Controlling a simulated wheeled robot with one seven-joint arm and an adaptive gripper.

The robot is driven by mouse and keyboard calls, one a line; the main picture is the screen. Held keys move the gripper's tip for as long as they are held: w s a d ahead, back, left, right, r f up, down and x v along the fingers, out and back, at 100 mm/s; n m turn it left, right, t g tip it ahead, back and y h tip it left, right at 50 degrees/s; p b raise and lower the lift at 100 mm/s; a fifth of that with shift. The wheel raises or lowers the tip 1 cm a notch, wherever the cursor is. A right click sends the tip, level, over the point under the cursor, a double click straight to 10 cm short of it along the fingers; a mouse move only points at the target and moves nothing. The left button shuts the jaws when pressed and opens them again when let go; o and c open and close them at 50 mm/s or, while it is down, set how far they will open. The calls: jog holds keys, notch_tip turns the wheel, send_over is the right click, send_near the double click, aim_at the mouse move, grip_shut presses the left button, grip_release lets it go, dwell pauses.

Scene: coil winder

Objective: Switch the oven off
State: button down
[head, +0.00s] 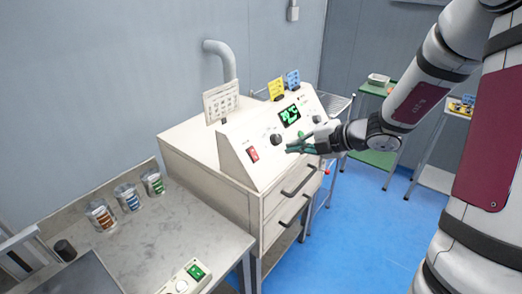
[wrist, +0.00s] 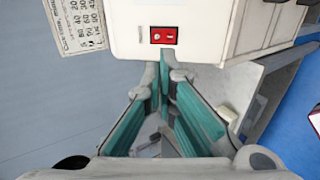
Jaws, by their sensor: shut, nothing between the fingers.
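The oven (head: 200,150) is a cream cabinet with a sloped control panel and a lit green display (head: 289,115). A red rocker switch (head: 253,154) sits at the panel's lower left. In the wrist view the red switch (wrist: 163,36) shows in a black frame, just beyond my fingertips. I cannot tell which side of it is pressed in. My gripper (head: 289,149) is shut and empty in front of the panel, to the right of the switch in the head view. Its teal fingers meet in the wrist view (wrist: 164,68), apart from the switch.
A black knob (head: 276,140) and a green button (head: 301,134) sit on the panel near my gripper. Drawer handles (head: 298,182) stick out below. A grey bench (head: 165,235) with several jars and a green-switched box (head: 190,275) stands left.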

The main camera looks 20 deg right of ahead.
aim_at(253, 150)
jog(key=x, duration=1.3)
jog(key=shift+w+a+f+b, duration=0.15)
jog(key=shift+w+f+b, duration=0.05)
jog(key=shift+b, duration=0.1)
jog(key=shift+w+a+f, duration=0.1)
jog(key=shift+w, duration=0.05)
jog(key=shift+w+a, duration=0.2)
jog(key=shift+w, duration=0.05)
jog(key=shift+r+p, duration=0.6)
jog(key=shift+r, duration=0.15)
